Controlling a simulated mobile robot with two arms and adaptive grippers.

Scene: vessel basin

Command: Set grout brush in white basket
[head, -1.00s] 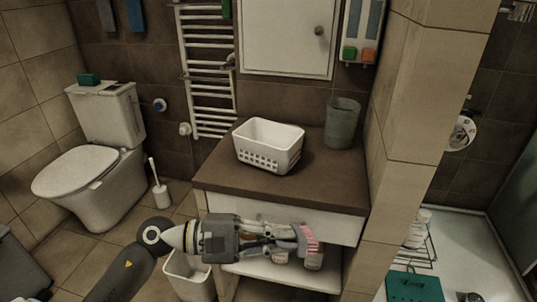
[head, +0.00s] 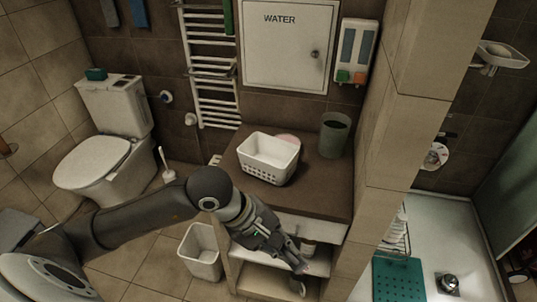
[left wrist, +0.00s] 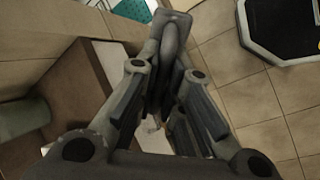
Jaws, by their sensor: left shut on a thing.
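The white basket (head: 262,172) stands upright on the brown counter top (head: 318,195), with slotted sides and an open top. My left gripper (head: 294,264) is lower than the counter top, in front of the cabinet's right part, pointing down and to the right. It is shut on the grout brush (head: 298,287), a grey piece that shows just past the fingertips. In the left wrist view the brush (left wrist: 173,30) shows as a grey looped handle between the fingers (left wrist: 172,95); its bristles are not clear there. My right gripper is in neither view.
A grey-green cup (head: 334,136) stands right of the basket, and a pinkish round thing (head: 289,138) shows behind it. The cabinet's shelf (head: 262,281) is below. A white bin (head: 201,254) stands left. A tiled wall (head: 392,135) rises at right.

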